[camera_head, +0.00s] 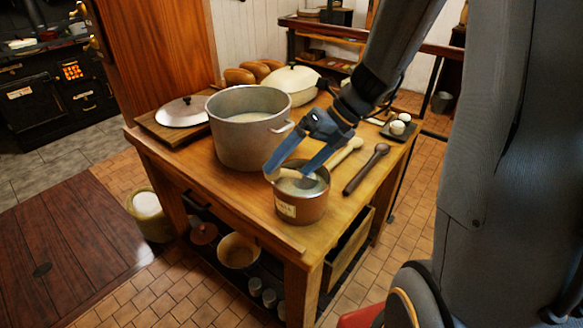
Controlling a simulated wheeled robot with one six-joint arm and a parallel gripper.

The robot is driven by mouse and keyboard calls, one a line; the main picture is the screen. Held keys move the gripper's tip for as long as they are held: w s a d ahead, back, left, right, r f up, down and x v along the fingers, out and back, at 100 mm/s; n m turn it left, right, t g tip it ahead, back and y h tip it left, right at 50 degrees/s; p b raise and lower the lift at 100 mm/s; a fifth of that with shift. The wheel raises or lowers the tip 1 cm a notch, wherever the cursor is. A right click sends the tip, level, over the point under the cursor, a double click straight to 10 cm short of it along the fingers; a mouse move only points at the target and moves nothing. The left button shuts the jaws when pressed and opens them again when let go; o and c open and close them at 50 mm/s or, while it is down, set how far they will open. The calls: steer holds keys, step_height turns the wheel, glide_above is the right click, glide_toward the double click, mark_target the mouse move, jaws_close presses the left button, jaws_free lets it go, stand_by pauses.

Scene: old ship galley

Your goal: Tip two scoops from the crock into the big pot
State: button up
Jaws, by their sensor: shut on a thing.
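The big pot (235,148), a wide grey metal pot, stands open on the wooden table with pale contents inside. The crock (312,210), a small brown vessel with a paper label, stands to its front right near the table corner. It holds something pale. My gripper (292,171) reaches down over the crock's mouth, with its blue fingers spread around a pale wooden piece (280,175), which looks like the scoop. My gripper is shut on it. The rest of the scoop is hidden by the fingers and the crock rim.
A pale wooden spoon (347,154) and a dark spoon (366,169) lie right of the crock. A pot lid (183,112) rests on a board at left. Behind the pot are loaves (240,76) and a white lidded dish (292,80). Eggs (399,126) sit at right.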

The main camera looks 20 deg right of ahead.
mark_target(292, 172)
steer(key=shift+s+a+r+p, duration=0.1)
steer(key=shift+a+r+p, duration=0.05)
steer(key=shift+r+p, duration=1.45)
steer(key=shift+s+a+r+p, duration=0.1)
steer(key=shift+a+r+p, duration=0.05)
steer(key=shift+r+p, duration=1.35)
steer(key=a+h+p, duration=0.1)
steer(key=s+a+h+p, duration=0.1)
steer(key=a+r+t+h+p, duration=0.1)
steer(key=shift+s+a+n+p, duration=0.2)
steer(key=shift+s+n+p, duration=0.15)
steer(key=shift+n, duration=0.05)
steer(key=shift+s+a+r+t+h, duration=0.1)
steer(key=shift+s+a+t+h, duration=0.15)
steer(key=shift+a+h, duration=0.25)
steer(key=shift+s+a+r+t+h, duration=0.1)
steer(key=shift+a+t+h, duration=0.3)
steer(key=shift+h, duration=0.1)
